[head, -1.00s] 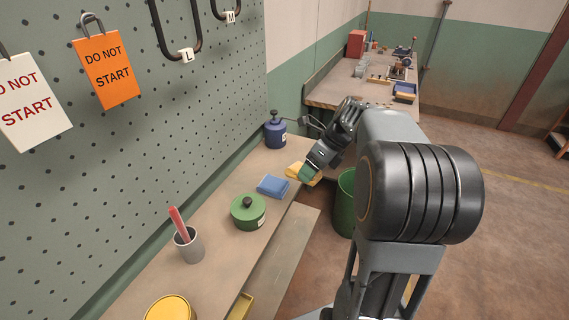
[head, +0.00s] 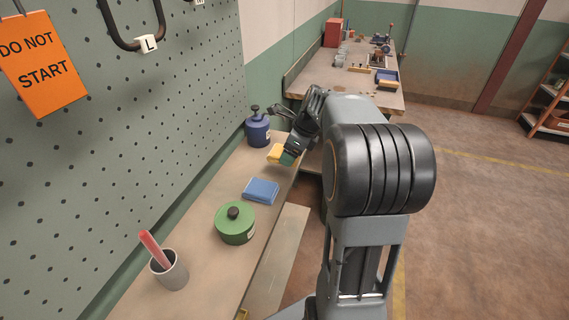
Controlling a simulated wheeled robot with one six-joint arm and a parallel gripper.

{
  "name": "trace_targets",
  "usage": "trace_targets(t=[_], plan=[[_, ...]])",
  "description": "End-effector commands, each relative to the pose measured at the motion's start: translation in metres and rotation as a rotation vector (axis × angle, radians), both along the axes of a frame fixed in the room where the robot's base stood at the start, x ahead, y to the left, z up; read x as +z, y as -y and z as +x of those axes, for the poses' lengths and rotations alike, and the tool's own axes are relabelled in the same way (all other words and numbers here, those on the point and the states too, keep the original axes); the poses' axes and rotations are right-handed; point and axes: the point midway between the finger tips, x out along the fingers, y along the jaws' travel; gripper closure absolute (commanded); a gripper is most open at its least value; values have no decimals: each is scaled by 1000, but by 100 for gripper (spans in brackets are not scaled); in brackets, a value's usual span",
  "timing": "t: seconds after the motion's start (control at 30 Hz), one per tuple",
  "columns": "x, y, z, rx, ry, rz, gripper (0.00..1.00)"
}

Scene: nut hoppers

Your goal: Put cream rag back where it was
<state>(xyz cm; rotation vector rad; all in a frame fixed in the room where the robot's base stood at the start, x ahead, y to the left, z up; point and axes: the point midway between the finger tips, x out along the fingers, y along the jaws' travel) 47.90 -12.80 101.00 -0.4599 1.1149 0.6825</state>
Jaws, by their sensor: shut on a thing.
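My gripper (head: 288,158) points down and left over the far end of the near bench. It is shut on a yellow rag (head: 275,153), the only cloth in view close to cream. The rag sticks out to the left of the green-tipped fingers, and the fingers hide the rest of it. The rag is between the blue pot and the blue cloth, near the bench's right edge. I cannot tell whether it touches the bench top.
On the near bench (head: 203,212) are a blue pot (head: 258,132), a folded blue cloth (head: 261,190), a green lidded pot (head: 235,226) and a grey cup (head: 170,273) with a red-handled tool. A pegboard (head: 150,125) rises at left. Another bench (head: 330,88) stands behind.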

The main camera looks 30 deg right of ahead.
Motion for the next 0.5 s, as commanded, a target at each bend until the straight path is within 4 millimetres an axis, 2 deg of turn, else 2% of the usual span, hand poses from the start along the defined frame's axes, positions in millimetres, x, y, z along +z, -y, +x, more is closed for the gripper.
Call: trace_targets(t=[0.1, 0.37, 0.5], plan=[[-11, -6, 8, 3, -1, 1, 47], [-20, -10, 14, 2, -2, 2, 47], [-34, -13, 19, 3, -4, 2, 47]])
